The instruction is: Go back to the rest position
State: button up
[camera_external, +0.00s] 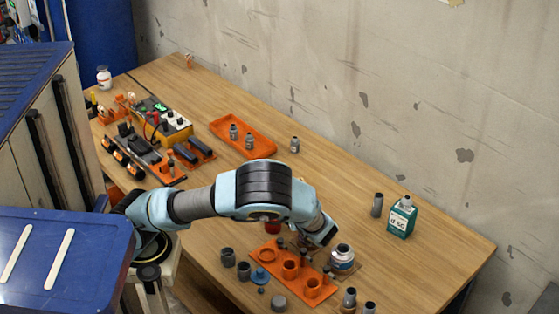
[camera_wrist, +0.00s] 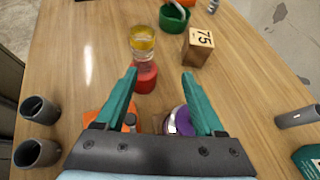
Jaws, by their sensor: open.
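My gripper (camera_external: 318,236) is low over the right part of the table in the external view, beside an orange holed block (camera_external: 268,273). In the wrist view its two teal fingers (camera_wrist: 158,76) are spread apart, with nothing held between them. A clear jar with a yellow top (camera_wrist: 143,42) and a red piece (camera_wrist: 146,78) show beyond and between the fingertips. A purple-rimmed round part (camera_wrist: 184,120) shows near the right finger, partly hidden by the gripper. The arm is stretched out over the table, not folded.
Grey pipe fittings (camera_external: 227,257) stand left of the orange block. A white-and-metal jar (camera_external: 342,257) stands right of my gripper. A grey tube (camera_external: 377,205) and a green box (camera_external: 401,222) stand farther right. A wooden block (camera_wrist: 197,46) and a green cup (camera_wrist: 174,20) lie ahead.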

jog(key=w+d+n+g+h+b, duration=0.3)
jog(key=w+d, duration=0.4)
jog(key=w, duration=0.5)
jog(key=w+a+n, duration=0.1)
jog(key=a, duration=0.1)
jog(key=w+a+r+n+g, duration=0.1)
jog(key=w+a, duration=0.1)
jog(key=w+a+r+n+p, duration=0.1)
jog(key=a+n, duration=0.1)
jog(key=shift+w+a+r+g, duration=0.15)
jog(key=shift+a+r+g, duration=0.1)
jog(key=shift+g, duration=0.15)
jog(key=s+a+r+n+g+p, duration=0.1)
jog(key=s+a+r+n, duration=0.1)
jog(key=a+n, duration=0.5)
jog(key=s+a+r+n+g+h+p, duration=0.1)
jog(key=s+a+n, duration=0.3)
jog(key=a+n, duration=0.4)
jog(key=s+a+r+n+g+p, duration=0.1)
jog(key=s+a+n, duration=0.3)
jog(key=a, duration=1.4)
jog(key=r+n+g, duration=0.1)
jog(key=n, duration=0.2)
jog(key=shift+a+r+n+g+h, duration=0.2)
jog(key=shift+r+n+g+h, duration=0.1)
jog(key=shift+r+n+h, duration=0.1)
